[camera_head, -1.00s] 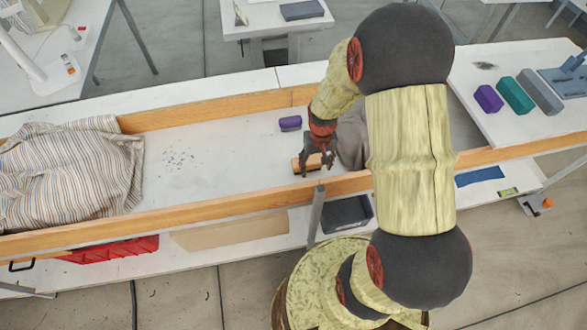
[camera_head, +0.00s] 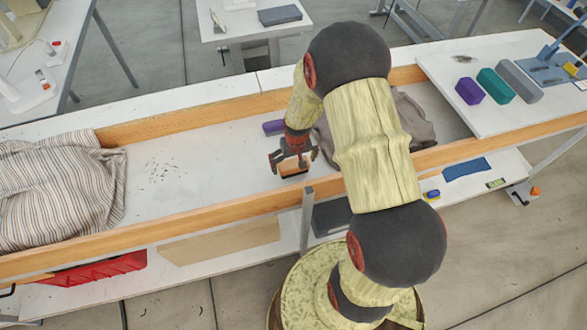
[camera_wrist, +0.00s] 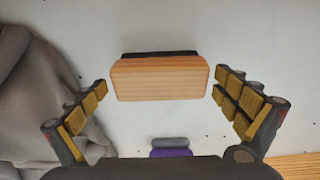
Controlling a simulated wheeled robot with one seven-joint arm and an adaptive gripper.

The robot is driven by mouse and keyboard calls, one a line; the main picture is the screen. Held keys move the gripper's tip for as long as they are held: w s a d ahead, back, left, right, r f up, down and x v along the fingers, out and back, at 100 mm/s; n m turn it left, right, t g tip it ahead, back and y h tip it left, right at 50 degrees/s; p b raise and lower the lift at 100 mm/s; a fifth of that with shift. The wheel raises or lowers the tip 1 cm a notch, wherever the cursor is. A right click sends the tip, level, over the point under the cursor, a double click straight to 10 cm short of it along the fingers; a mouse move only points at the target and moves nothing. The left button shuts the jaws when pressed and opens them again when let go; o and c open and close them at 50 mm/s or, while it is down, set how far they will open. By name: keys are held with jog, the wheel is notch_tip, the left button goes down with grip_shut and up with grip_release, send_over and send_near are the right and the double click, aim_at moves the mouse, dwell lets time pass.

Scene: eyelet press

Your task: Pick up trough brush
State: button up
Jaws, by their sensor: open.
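The trough brush is a small block with a light wooden back and a dark edge. It lies on the white trough floor, partly hidden by my gripper in the head view (camera_head: 292,169). In the wrist view the brush (camera_wrist: 160,78) sits ahead of and between the spread fingers, with a gap on both sides. My gripper (camera_head: 293,158) is open and empty, above the brush. Its yellow-padded fingers also show in the wrist view (camera_wrist: 165,97); no finger visibly touches the brush.
A purple block (camera_head: 273,127) lies behind the brush, and a grey cloth (camera_head: 412,118) lies to its right. Wooden rails (camera_head: 215,209) edge the trough. A striped cloth (camera_head: 60,195) fills its left end. The floor between striped cloth and brush is clear except for dark specks (camera_head: 163,171).

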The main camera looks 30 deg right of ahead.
jog(key=c, duration=0.3)
jog(key=c, duration=0.8)
